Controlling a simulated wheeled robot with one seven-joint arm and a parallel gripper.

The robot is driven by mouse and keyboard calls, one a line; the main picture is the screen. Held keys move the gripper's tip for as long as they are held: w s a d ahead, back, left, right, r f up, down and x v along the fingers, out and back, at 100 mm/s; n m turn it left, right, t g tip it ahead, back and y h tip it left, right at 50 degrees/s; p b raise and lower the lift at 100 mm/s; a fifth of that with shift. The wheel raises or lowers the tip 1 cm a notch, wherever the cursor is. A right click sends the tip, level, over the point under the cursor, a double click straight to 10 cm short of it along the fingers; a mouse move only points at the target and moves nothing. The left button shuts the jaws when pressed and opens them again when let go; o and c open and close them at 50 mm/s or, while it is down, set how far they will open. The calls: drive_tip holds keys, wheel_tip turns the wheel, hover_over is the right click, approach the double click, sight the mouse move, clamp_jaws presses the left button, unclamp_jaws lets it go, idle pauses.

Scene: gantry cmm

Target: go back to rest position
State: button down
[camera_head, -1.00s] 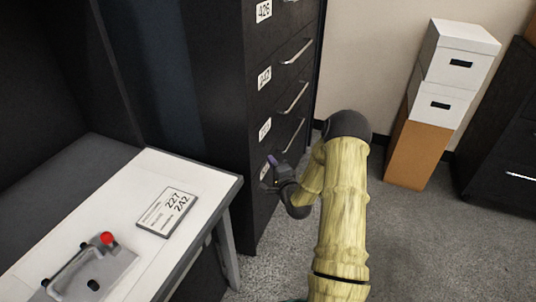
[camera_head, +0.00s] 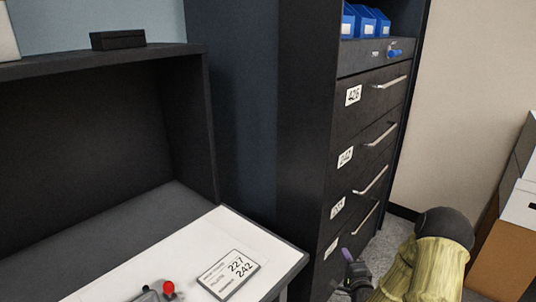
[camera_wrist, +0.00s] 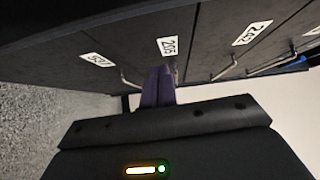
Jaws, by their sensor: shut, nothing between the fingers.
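My gripper (camera_head: 346,256) is at the lower right of the head view, close to the lowest drawers of a dark cabinet (camera_head: 297,110). In the wrist view its two purple fingers (camera_wrist: 158,86) are together with nothing between them. They point at the drawer fronts, near a handle. I cannot tell whether they touch the cabinet. My yellowish arm runs off the bottom right of the head view. The drawers in view look closed.
A white-topped table (camera_head: 215,247) holds a sign (camera_head: 229,274) reading 227 and 242, and a grey fixture with a red knob (camera_head: 168,288). Blue bins (camera_head: 365,21) sit high in the cabinet. Boxes (camera_head: 520,207) stand at the right. Grey carpet shows between.

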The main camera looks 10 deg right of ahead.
drive_tip(key=s+a+r+n+g+y, duration=0.1)
drive_tip(key=s+a+r+n+g, duration=0.2)
drive_tip(key=a+n+g, duration=0.55)
drive_tip(key=s+a+r+n+g, duration=0.3)
drive_tip(key=s+a+n, duration=0.15)
drive_tip(key=s, duration=0.55)
drive_tip(key=s+a+r+n+g, duration=0.3)
drive_tip(key=s+a+n, duration=0.15)
drive_tip(key=s, duration=0.55)
wheel_tip(320, 180, up, 28)
drive_tip(key=p, duration=2.7)
drive_tip(key=shift+s+d+f, duration=0.15)
drive_tip(key=shift+d+f, duration=0.1)
drive_tip(key=shift+d, duration=0.15)
drive_tip(key=shift+n+g, duration=0.25)
